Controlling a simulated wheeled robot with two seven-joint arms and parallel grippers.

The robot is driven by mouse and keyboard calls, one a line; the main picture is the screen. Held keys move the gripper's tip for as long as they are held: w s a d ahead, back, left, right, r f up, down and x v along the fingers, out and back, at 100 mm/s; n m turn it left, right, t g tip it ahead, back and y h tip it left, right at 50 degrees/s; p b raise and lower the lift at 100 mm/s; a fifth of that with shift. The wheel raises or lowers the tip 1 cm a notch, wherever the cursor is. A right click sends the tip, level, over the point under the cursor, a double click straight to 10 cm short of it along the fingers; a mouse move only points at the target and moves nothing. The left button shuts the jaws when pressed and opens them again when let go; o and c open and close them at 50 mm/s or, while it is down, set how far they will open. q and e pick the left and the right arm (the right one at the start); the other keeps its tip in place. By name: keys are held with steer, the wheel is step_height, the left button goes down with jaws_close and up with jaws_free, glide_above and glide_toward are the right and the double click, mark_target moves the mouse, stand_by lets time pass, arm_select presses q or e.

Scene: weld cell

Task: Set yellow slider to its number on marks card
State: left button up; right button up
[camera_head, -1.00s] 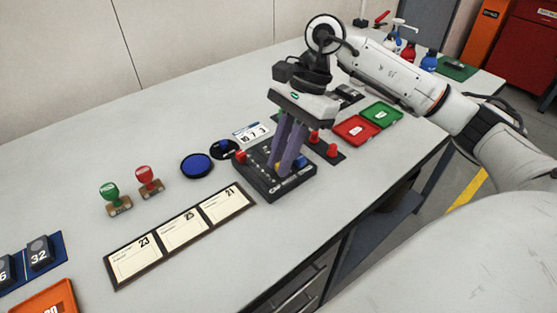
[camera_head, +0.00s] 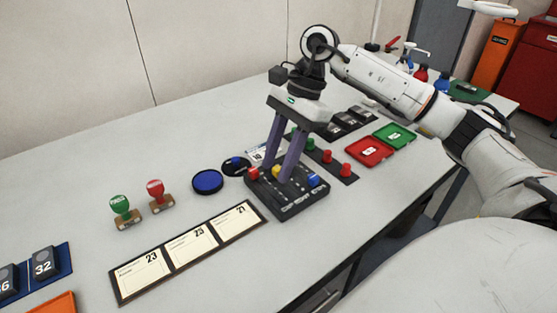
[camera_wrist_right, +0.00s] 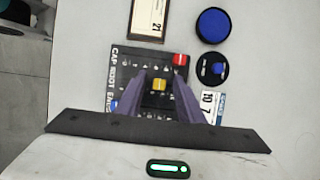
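The black slider box (camera_head: 290,205) stands on the bench with a red knob (camera_head: 252,173), a yellow knob (camera_head: 277,170) and a blue knob (camera_head: 314,180). My right gripper (camera_head: 277,176) points down over the box, its purple fingers apart on either side of the yellow knob. In the right wrist view the yellow knob (camera_wrist_right: 160,84) lies between the fingertips, with gaps beside it. The white marks card (camera_head: 257,153) is behind the box, partly covered by a finger; in the wrist view the card (camera_wrist_right: 207,103) shows 10 and 7, the rest hidden. My left gripper is not in view.
A blue pad (camera_head: 207,182) and a round black dish with a blue knob (camera_head: 236,166) are left of the box. A framed row of cards (camera_head: 190,252) lies in front. Red and green trays (camera_head: 369,152) and a strip of red and green knobs (camera_head: 328,157) are to the right.

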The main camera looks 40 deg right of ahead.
steer(key=shift+r, duration=0.1)
steer(key=v, duration=1)
steer(key=shift+s, duration=0.1)
